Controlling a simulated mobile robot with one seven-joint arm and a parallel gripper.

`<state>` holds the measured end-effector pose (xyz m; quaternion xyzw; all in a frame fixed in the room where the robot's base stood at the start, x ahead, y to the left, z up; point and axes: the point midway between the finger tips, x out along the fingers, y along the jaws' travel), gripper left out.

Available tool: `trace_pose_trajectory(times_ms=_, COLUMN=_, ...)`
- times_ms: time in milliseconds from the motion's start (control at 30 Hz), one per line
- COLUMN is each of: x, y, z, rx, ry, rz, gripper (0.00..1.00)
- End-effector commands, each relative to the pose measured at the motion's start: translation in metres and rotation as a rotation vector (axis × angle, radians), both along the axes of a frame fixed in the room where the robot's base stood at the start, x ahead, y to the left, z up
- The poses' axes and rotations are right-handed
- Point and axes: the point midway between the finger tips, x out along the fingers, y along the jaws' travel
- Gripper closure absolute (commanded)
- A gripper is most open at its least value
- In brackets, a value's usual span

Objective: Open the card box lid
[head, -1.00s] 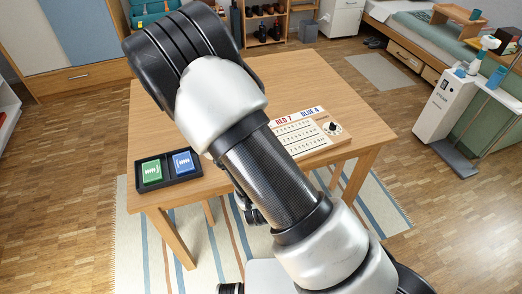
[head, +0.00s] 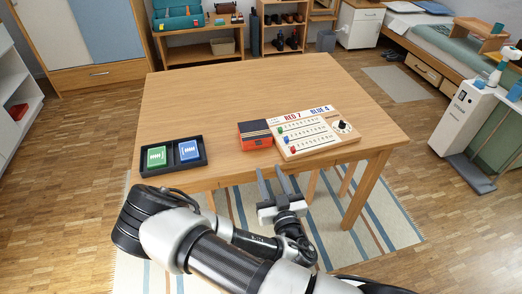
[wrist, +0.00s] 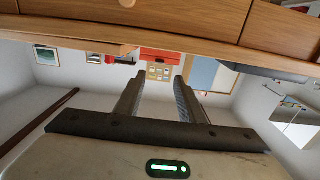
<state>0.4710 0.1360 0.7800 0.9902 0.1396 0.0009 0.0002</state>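The card box (head: 255,140) is a small box with a dark top and orange-red sides. It sits near the table's front edge, just left of the score board. Its lid looks shut. My gripper (head: 272,171) is in front of the table's front edge, below and a little right of the box in the head view. Its two fingers point toward the table and stand apart, with nothing between them. In the wrist view, which looks upside down, the open gripper (wrist: 157,80) points at a red face, apparently the card box (wrist: 160,54), beyond the fingertips.
The wooden score board (head: 310,138) with a dial touches or nearly touches the box on the right. A black tray (head: 172,167) with green and blue card decks sits at the table's left front. The table (head: 230,90) is clear behind them.

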Motion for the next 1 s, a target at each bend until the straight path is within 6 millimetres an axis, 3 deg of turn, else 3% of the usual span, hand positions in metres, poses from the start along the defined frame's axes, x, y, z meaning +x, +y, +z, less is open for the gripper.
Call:
trace_pose_trajectory(times_ms=300, x=0.067, y=0.02, z=-0.001, rx=0.002, ry=-0.002, rz=0.002, gripper=0.64)
trace_pose_trajectory(times_ms=500, x=0.096, y=0.027, z=-0.001, rx=0.0, ry=0.001, rz=0.0, gripper=0.64)
trace_pose_trajectory(times_ms=700, x=0.107, y=0.03, z=-0.001, rx=-0.001, ry=0.002, rz=-0.001, gripper=0.64)
trace_pose_trajectory(times_ms=967, x=0.108, y=0.031, z=-0.001, rx=0.0, ry=0.002, rz=-0.001, gripper=0.64)
trace_pose_trajectory(times_ms=1000, x=0.108, y=0.031, z=-0.001, rx=0.0, ry=0.002, rz=-0.001, gripper=0.71)
